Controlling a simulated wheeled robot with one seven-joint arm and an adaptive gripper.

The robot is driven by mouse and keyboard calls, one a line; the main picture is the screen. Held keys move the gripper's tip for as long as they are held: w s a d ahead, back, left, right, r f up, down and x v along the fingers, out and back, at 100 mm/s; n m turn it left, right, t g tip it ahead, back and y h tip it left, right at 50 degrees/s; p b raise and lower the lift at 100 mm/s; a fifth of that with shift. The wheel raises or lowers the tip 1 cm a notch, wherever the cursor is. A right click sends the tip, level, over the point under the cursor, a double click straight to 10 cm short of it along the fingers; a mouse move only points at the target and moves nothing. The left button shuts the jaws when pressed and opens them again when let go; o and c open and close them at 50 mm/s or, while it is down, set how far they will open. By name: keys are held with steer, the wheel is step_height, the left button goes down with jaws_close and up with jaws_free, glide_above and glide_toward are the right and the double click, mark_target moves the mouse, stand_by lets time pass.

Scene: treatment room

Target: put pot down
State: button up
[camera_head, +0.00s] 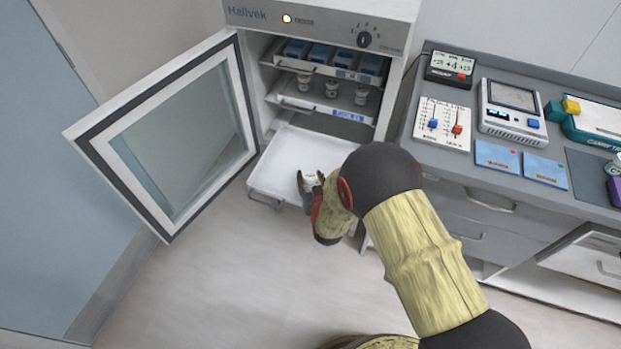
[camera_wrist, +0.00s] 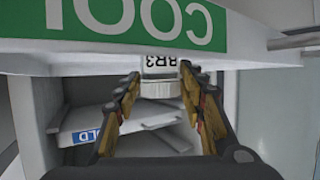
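A small pot (camera_head: 311,179) with a pale top sits between the fingertips of my gripper (camera_head: 310,188). In the wrist view the pot (camera_wrist: 159,78) shows a dark-lettered label, and the fingers (camera_wrist: 160,85) close against both its sides. The pot is over the front right part of the pulled-out white bottom tray (camera_head: 290,155) of the cabinet. I cannot tell whether its base touches the tray. My arm hides the tray's right front corner.
The cabinet door (camera_head: 185,130) stands open at left. Above, the middle shelf (camera_head: 318,100) holds several pots, and the top shelf (camera_head: 335,77) holds blue packs. The bottom tray looks otherwise empty. A counter (camera_head: 440,160) with devices stands at right.

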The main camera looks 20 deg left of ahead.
steer(key=shift+o, duration=1)
steer(key=shift+s+d+r+p, duration=0.1)
steer(key=shift+s+r+p, duration=0.15)
steer(key=shift+r+p, duration=0.1)
steer(key=p+v, duration=0.3)
steer(key=v, duration=0.8)
steer(key=shift+s, duration=0.15)
steer(key=shift+d, duration=0.15)
